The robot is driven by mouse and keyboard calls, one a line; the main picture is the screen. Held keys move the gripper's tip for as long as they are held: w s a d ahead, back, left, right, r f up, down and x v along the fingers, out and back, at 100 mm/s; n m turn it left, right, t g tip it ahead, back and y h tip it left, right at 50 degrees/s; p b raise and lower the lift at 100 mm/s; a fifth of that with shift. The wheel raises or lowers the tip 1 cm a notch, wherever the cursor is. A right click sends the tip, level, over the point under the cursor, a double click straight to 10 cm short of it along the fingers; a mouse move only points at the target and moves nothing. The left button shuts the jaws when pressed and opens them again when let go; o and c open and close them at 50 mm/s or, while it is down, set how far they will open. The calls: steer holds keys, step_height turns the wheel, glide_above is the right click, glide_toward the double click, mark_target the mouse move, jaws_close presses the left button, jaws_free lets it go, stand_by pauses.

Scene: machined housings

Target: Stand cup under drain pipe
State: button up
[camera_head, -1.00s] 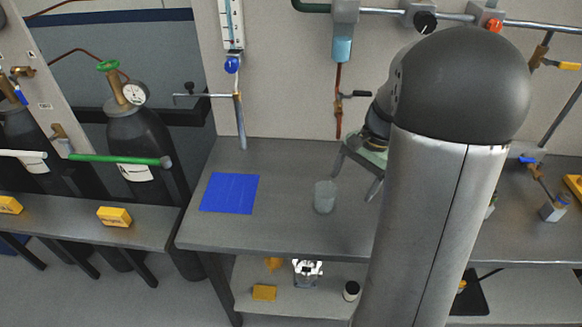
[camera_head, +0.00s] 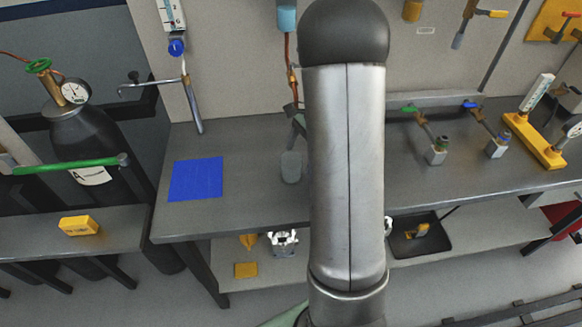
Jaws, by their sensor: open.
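A grey, translucent cup (camera_head: 291,167) stands upright on the grey bench, right of the blue mat. A copper pipe (camera_head: 291,75) with a dark-handled valve comes down the wall behind it from a light blue cylinder (camera_head: 287,17); it may be the drain pipe. My gripper (camera_head: 299,130) is mostly hidden behind my arm; a greyish finger part shows just behind and above the cup. The gripper is open and the cup is not held. Whether a finger touches the cup cannot be told.
The flat blue mat (camera_head: 196,179) lies left of the cup. A bent metal pipe (camera_head: 192,105) with a side arm hangs at the back left. Small valve fittings (camera_head: 437,150) and a yellow-based gauge stand (camera_head: 535,140) are on the right. The lower shelf (camera_head: 330,258) holds several small items.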

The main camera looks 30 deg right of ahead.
mark_target(289, 170)
steer(key=shift+a, duration=0.6)
steer(key=x, duration=0.5)
steer(key=shift+a+p, duration=0.4)
steer(key=shift+c, duration=0.3)
steer(key=c, duration=1.1)
